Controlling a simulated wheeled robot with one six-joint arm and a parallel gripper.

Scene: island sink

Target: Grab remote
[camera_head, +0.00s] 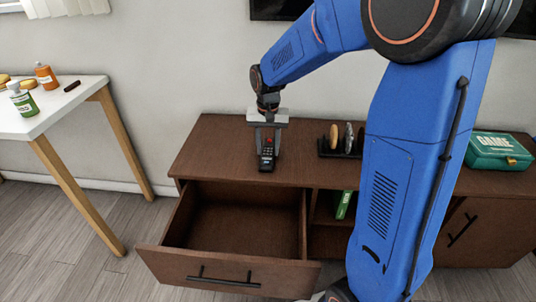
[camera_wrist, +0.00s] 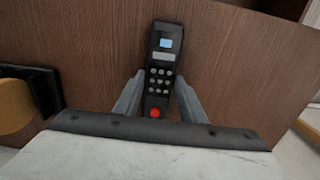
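The remote (camera_head: 266,161) is dark grey with several light buttons and a red one. It appears to lie flat on top of the brown cabinet (camera_head: 209,153). In the wrist view the remote (camera_wrist: 162,68) fills the middle, slightly tilted, with its red button nearest me. My gripper (camera_head: 267,150) points down over it with one finger on each side; the fingers also show in the wrist view (camera_wrist: 160,78). The fingers are apart and straddle the remote, with little or no gap at the tips. The wrist view does not clearly show contact.
A black rack (camera_head: 327,148) with round items stands right of the remote. A green game box (camera_head: 497,151) is farther right. The drawer (camera_head: 228,269) below is pulled open and looks empty. A white table (camera_head: 56,108) with bottles is at left. The cabinet top left of the remote is clear.

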